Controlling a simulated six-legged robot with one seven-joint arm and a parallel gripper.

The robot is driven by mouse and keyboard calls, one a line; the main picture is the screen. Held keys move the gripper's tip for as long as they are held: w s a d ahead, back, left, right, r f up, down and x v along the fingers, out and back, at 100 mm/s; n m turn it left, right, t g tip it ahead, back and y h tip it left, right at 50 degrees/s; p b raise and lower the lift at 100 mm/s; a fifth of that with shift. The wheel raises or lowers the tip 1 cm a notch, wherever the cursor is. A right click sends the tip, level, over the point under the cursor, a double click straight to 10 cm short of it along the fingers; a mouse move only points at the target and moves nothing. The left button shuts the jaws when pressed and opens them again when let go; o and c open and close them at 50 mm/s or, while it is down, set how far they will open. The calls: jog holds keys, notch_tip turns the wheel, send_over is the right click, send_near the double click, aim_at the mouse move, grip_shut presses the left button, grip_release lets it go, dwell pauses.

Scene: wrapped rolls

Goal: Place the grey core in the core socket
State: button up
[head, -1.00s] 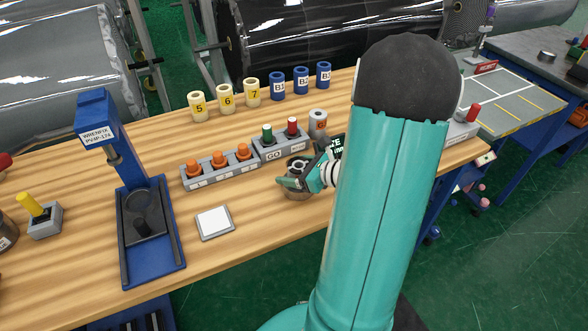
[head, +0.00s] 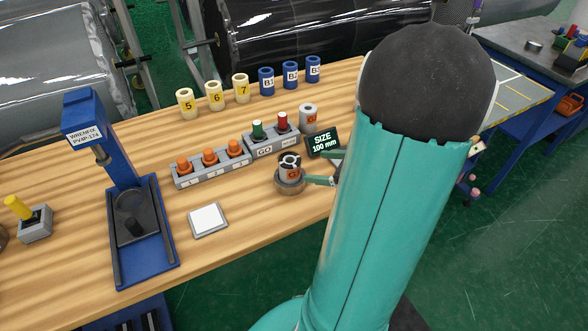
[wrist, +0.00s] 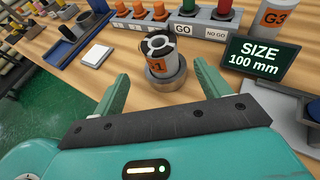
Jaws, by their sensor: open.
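A grey core (head: 289,168) with an orange label and a dark spoked end stands in a round metallic ring socket (head: 290,187). In the wrist view the core (wrist: 158,50) stands inside the socket (wrist: 166,80), its lower part hidden by the rim. My gripper (wrist: 163,92) is open and empty. Its two fingers are spread on the near side of the socket, apart from the core. In the head view my gripper (head: 327,168) is to the right of the socket, partly hidden by my arm. A second grey core (head: 308,117), labelled G3 in the wrist view, stands behind.
A SIZE 100 mm display (head: 323,143) stands right of the socket. A GO/NO GO block (head: 270,143) and a block with orange knobs (head: 211,168) lie behind and left. A white pad (head: 208,220) and blue press (head: 118,200) are further left. Yellow and blue rolls line the back.

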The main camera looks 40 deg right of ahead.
jog(key=w+a+r+n+g+y, duration=0.15)
jog(key=a+n+g, duration=0.25)
jog(key=a+n, duration=0.4)
jog(key=w+a+r+n+g+y, duration=0.1)
jog(key=a+r+n+g, duration=0.2)
jog(key=a+n, duration=0.6)
jog(key=s+a+r+n+h, duration=0.3)
jog(key=a+r+n+h, duration=0.3)
jog(key=a+n, duration=0.6)
notch_tip(320, 180, up, 2)
jog(key=n, duration=0.3)
jog(key=shift+s+a+r+n, duration=0.15)
jog(key=shift+s+a+n, duration=0.15)
jog(key=shift+a, duration=0.05)
jog(key=shift+a+h, duration=0.15)
jog(key=shift+h, duration=0.1)
